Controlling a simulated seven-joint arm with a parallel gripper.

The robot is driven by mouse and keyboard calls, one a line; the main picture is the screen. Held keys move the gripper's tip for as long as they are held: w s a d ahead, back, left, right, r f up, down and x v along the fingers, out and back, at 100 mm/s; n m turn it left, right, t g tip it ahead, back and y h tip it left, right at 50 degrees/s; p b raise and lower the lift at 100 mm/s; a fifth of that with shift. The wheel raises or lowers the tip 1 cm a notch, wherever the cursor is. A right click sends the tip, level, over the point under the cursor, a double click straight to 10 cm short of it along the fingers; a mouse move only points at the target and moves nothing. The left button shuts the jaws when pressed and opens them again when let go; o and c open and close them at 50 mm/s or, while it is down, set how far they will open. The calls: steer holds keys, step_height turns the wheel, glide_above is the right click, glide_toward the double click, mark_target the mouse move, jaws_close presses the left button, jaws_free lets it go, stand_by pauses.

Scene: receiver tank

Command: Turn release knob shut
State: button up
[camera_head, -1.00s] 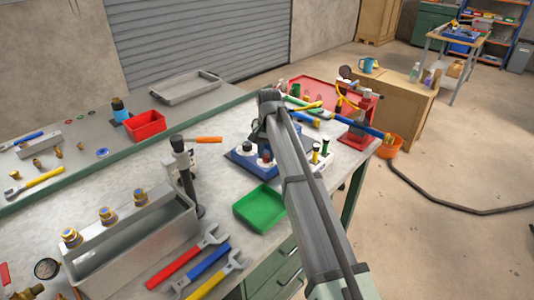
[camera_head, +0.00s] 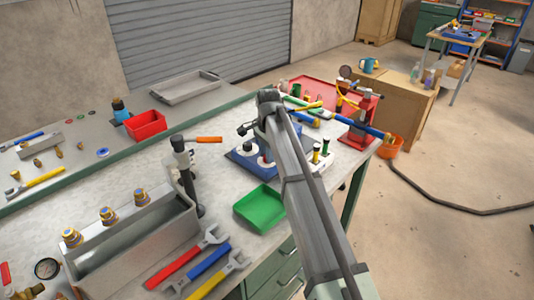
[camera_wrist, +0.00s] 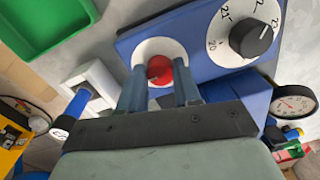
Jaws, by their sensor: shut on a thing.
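A red knob (camera_wrist: 159,69), which I take as the release knob, sits on a round white plate (camera_wrist: 150,46) on a blue panel (camera_wrist: 205,55). In the wrist view my gripper (camera_wrist: 159,73) has one finger on each side of it and is shut on it. To its right is a black dial knob (camera_wrist: 251,39) on a white numbered disc, its white mark to the upper right.
A green tray (camera_head: 259,209) lies in front of the blue base. A gauge (camera_wrist: 295,105) shows at the wrist view's right. A post with an orange handle (camera_head: 208,139) stands to the left. Wrenches (camera_head: 209,262) lie at the front. A red stand (camera_head: 357,130) is at the right.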

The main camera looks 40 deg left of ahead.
stand_by(0.4)
steer(key=o, duration=1.1)
steer(key=shift+c, duration=0.2)
steer(key=shift+r, duration=0.1)
step_height(320, 180, up, 14)
steer(key=shift+d, duration=0.2)
